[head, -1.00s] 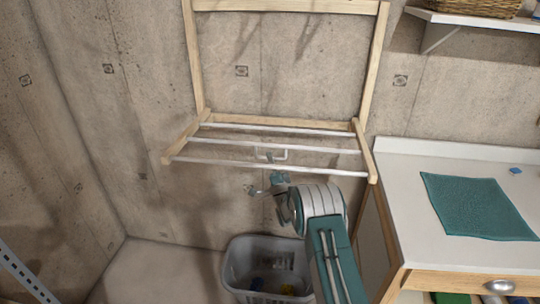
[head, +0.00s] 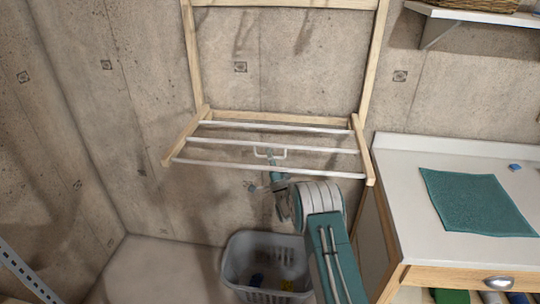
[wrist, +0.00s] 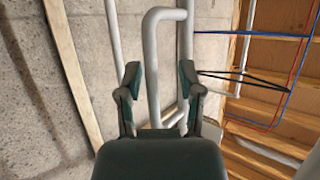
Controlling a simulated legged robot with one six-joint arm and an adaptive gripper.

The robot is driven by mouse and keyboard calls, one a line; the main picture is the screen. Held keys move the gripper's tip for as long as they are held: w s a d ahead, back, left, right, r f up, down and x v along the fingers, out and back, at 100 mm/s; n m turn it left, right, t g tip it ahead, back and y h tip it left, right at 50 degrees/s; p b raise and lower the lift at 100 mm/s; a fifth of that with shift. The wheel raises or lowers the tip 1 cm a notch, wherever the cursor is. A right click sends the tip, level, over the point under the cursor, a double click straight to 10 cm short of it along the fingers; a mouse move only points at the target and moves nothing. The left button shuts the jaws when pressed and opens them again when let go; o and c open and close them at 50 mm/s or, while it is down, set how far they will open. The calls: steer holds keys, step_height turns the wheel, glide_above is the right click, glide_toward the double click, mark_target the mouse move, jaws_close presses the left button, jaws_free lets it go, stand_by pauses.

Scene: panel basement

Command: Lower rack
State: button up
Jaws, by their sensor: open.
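The wall rack has a wooden frame (head: 187,140) and several white bars (head: 265,171). Its barred part sticks out from the wall, roughly level. A small white U-shaped handle (head: 271,156) hangs at the middle of the bars; it fills the centre of the wrist view as a bent white tube (wrist: 151,62). My gripper (head: 272,168) is below the bars, pointing up at the handle. In the wrist view my gripper (wrist: 160,78) has its two teal fingers apart, with the handle tube showing between them. Whether it touches them I cannot tell.
A grey laundry basket (head: 232,262) stands on the floor under the rack. At right is a white counter (head: 405,190) with a teal cloth (head: 477,203). A shelf (head: 480,20) is above it. Concrete wall stands behind the rack.

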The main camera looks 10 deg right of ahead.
steer(key=v, duration=0.7)
steer(key=shift+f, duration=0.35)
steer(key=shift+s, duration=0.1)
